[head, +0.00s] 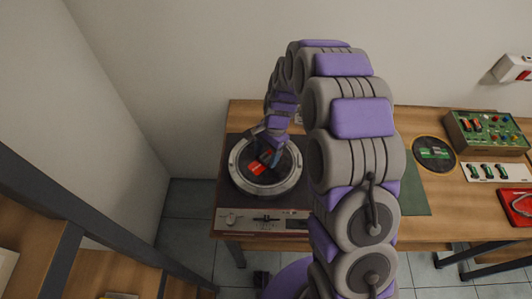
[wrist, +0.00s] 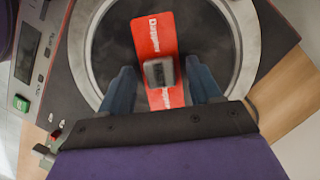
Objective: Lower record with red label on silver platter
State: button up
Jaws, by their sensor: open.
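The record (head: 288,169) is a dark disc with a red label (head: 257,169). It lies inside the silver platter (head: 237,178) of the turntable and looks flat; I cannot tell whether it sits fully down. In the wrist view the record (wrist: 215,40) fills the inside of the platter's ring (wrist: 77,50). The red label (wrist: 153,35) is a long strip with a small grey block (wrist: 159,72) on it. My gripper (wrist: 159,67) is open, with one blue finger on each side of the block and gaps between. In the head view my gripper (head: 271,153) is over the record, partly hiding it.
The turntable's front panel (head: 262,219) faces the near edge of the wooden table (head: 400,122). To the right are a dark disc with green boards (head: 435,153), a box of electronics (head: 487,132) and a red case (head: 516,208). Walls stand behind and left.

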jog(key=a+p+v, duration=0.1)
jog(key=p+v, duration=0.6)
jog(key=v, duration=1.6)
jog(key=shift+s+r, duration=0.25)
jog(key=shift+s, duration=0.1)
jog(key=shift+s, duration=0.1)
dwell(0.5)
jog(key=s+d+r+n+b, duration=0.1)
jog(key=s+d+r+n, duration=0.15)
jog(key=s, duration=0.45)
jog(key=s+d+r+n, duration=0.2)
jog(key=s+d, duration=0.1)
jog(key=s, duration=0.4)
jog(key=s+d+f+n+h+b, duration=0.1)
jog(key=s+d+n, duration=0.1)
jog(key=s, duration=0.8)
jog(key=s+d+f+n+h+b, duration=0.1)
jog(key=s+d+n, duration=0.1)
jog(key=s, duration=0.9)
jog(key=shift+s+d+n, duration=0.3)
jog(key=shift+d+n, duration=0.1)
jog(key=shift+n, duration=0.05)
jog(key=shift+c, duration=0.4)
